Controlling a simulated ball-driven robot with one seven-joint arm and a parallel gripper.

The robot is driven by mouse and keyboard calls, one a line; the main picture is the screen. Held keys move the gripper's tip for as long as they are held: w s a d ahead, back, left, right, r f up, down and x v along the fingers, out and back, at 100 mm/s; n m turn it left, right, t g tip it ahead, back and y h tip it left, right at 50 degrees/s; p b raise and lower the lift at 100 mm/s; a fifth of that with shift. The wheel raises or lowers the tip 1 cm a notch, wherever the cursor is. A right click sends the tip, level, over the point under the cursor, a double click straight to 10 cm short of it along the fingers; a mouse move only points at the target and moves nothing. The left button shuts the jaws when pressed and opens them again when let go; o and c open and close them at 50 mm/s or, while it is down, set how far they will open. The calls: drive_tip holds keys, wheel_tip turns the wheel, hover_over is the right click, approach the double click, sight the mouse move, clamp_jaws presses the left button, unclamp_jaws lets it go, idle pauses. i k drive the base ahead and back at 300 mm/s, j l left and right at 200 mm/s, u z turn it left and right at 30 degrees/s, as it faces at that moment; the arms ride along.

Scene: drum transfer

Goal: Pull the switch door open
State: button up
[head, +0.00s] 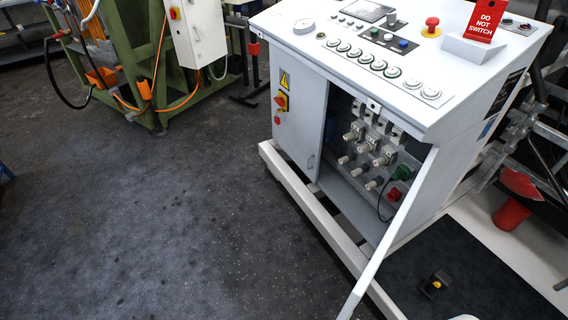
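A white control cabinet (440,98) stands right of centre. Its left front door (298,128) is shut and flat with the front. A right door (392,238) stands swung out from the cabinet, seen nearly edge-on and running toward the bottom edge. The open bay shows several grey switch-like fittings (367,150) and a green and a red connector. I cannot tell which door is named the switch door. My gripper is not in view.
A white base rail (318,213) runs along the cabinet's foot. A dark mat (440,285) with a small yellow-topped item lies right of the open door. A red stand (514,205) is farther right. Dark floor (160,220) is clear at left, before a green machine frame (140,75).

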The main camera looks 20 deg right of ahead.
sight(304, 91)
drive_tip(key=i+j, duration=0.2)
drive_tip(key=j, duration=0.2)
drive_tip(key=i+j, duration=0.2)
drive_tip(key=j, duration=0.15)
drive_tip(key=i+j, duration=0.2)
drive_tip(key=j, duration=0.2)
drive_tip(key=i+j+z, duration=0.1)
drive_tip(key=i+j, duration=0.15)
drive_tip(key=j, duration=0.15)
drive_tip(key=i+j, duration=0.15)
drive_tip(key=j, duration=0.25)
drive_tip(key=i+j, duration=0.2)
drive_tip(key=j, duration=0.2)
drive_tip(key=i+z, duration=0.1)
drive_tip(key=i, duration=1)
drive_tip(key=i+l, duration=0.4)
drive_tip(key=l+z, duration=0.05)
drive_tip(key=l, duration=0.05)
